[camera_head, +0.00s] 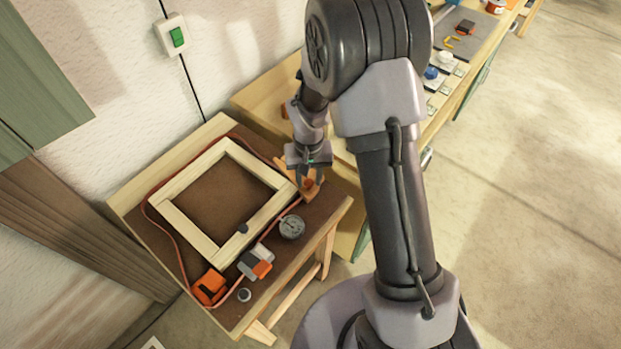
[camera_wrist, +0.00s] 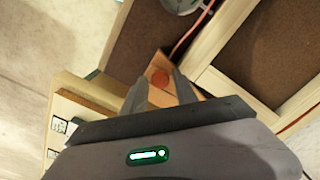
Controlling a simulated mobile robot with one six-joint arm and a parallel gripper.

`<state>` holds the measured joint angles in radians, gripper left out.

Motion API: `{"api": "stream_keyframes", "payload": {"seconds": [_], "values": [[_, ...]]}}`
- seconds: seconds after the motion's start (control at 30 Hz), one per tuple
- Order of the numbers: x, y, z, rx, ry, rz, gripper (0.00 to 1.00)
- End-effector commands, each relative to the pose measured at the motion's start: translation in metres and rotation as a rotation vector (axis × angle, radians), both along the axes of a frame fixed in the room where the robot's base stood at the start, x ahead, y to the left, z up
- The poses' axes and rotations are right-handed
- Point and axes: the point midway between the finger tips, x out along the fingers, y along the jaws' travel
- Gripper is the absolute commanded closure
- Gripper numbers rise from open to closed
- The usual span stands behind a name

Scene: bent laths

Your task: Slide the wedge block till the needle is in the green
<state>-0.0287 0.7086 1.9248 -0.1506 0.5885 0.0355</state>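A wooden block with an orange round spot, which looks like the wedge block (camera_head: 310,191), sits at the right corner of a pale wooden frame (camera_head: 183,214). In the wrist view the block (camera_wrist: 187,94) lies just beyond my fingertips. My gripper (camera_head: 306,172) is at the block from above. In the wrist view its two fingers (camera_wrist: 159,78) stand apart with the orange spot between them; contact is not clear. A round dial gauge (camera_head: 292,227) lies near the frame's front side, partly cut off in the wrist view (camera_wrist: 181,4). Its needle and green zone are too small to read.
A red cord (camera_head: 176,246) runs round the frame on the brown-topped bench (camera_head: 320,212). An orange clamp-like tool (camera_head: 210,287), a grey-orange block (camera_head: 255,263) and a small round piece (camera_head: 244,295) lie at the front. A longer bench with tools (camera_head: 450,85) stands behind my arm.

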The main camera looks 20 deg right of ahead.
Motion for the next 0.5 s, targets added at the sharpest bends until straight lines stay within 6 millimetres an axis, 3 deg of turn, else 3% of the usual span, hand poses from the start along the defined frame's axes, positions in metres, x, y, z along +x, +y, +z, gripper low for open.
{"api": "stream_keyframes", "payload": {"seconds": [0.37,0.5], "values": [[0.0,0.0,0.002,0.0,0.0,0.0,0.53],[0.001,0.0,0.025,0.0,-0.003,0.001,0.53]]}}
